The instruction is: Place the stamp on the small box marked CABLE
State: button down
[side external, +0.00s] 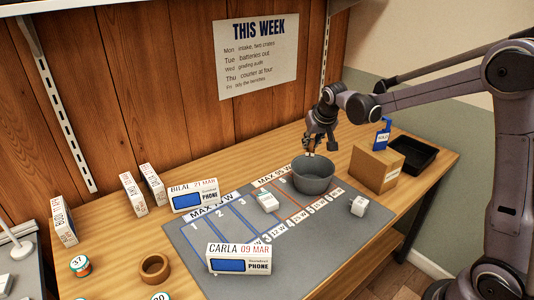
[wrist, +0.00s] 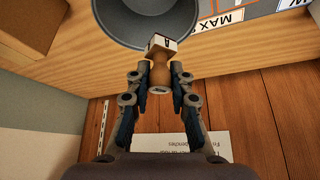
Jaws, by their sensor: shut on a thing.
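My gripper (side external: 313,143) is above the table at the back, by the far rim of a grey bowl (side external: 314,183). In the wrist view, my gripper (wrist: 160,83) is shut on a wooden-handled stamp (wrist: 160,65) with a pale, letter-marked block at its end. The stamp's end overlaps the bowl's rim (wrist: 112,30) in that view; I cannot tell whether they touch. Only a bit of the stamp shows in the side view. I cannot read CABLE on any box. A small white block (side external: 358,206) lies on the grey mat (side external: 205,262), right of the bowl.
Phone boxes marked BILAL (side external: 193,196) and CARLA (side external: 239,260) stand at left and front.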

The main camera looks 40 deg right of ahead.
jog(key=s+a+n, duration=0.2)
jog(key=s+a, duration=0.1)
jog(key=a, duration=0.2)
send_over(268, 199)
jog(key=shift+t+y, duration=0.3)
jog(key=shift+y, duration=0.1)
notch_tip(268, 199, down, 7)
jog(key=shift+r, duration=0.1)
jog(key=shift+w+f, duration=0.1)
jog(key=shift+f, duration=2)
jog(key=shift+f, duration=0.1)
jog(key=c, duration=1.2)
grip_release()
